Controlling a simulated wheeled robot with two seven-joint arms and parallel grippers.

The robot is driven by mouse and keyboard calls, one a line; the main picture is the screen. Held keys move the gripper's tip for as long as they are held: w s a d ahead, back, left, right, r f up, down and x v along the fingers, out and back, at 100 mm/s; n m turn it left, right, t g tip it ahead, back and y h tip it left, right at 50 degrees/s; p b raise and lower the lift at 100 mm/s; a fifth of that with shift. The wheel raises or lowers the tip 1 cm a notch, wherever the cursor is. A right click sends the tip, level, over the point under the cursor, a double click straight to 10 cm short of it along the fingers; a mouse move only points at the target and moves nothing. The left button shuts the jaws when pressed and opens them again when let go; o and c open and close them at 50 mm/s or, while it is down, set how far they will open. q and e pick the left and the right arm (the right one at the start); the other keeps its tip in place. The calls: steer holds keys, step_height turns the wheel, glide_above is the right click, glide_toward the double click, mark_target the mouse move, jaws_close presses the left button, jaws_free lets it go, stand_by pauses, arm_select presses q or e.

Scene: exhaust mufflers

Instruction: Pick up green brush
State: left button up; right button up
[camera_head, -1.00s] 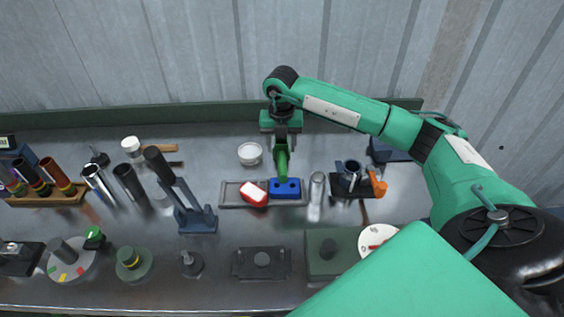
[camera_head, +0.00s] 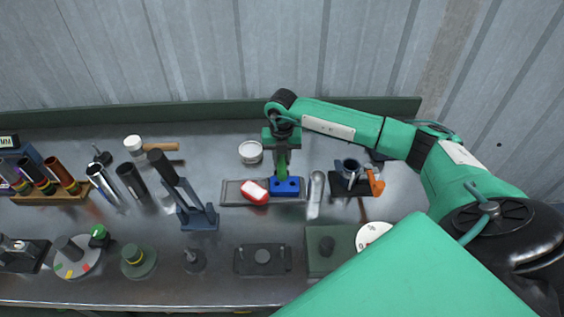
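The green brush (camera_head: 282,169) stands upright at the blue block (camera_head: 293,187) on a grey tray. My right gripper (camera_head: 282,150) is directly over it in the picture, its fingers at the brush's upper part. The gripper covers the top of the brush. The fingers are too small and overlapped to tell whether they are open or shut on it. My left gripper is not in view.
A red and white piece (camera_head: 255,191) lies on the grey tray (camera_head: 232,194) beside the blue block. A metal cylinder (camera_head: 316,187) is close on the right. A white bowl (camera_head: 250,152) sits behind left. A dark angled stand (camera_head: 198,216) is further left.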

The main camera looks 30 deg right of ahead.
jaws_close()
steer(key=shift+r, duration=0.1)
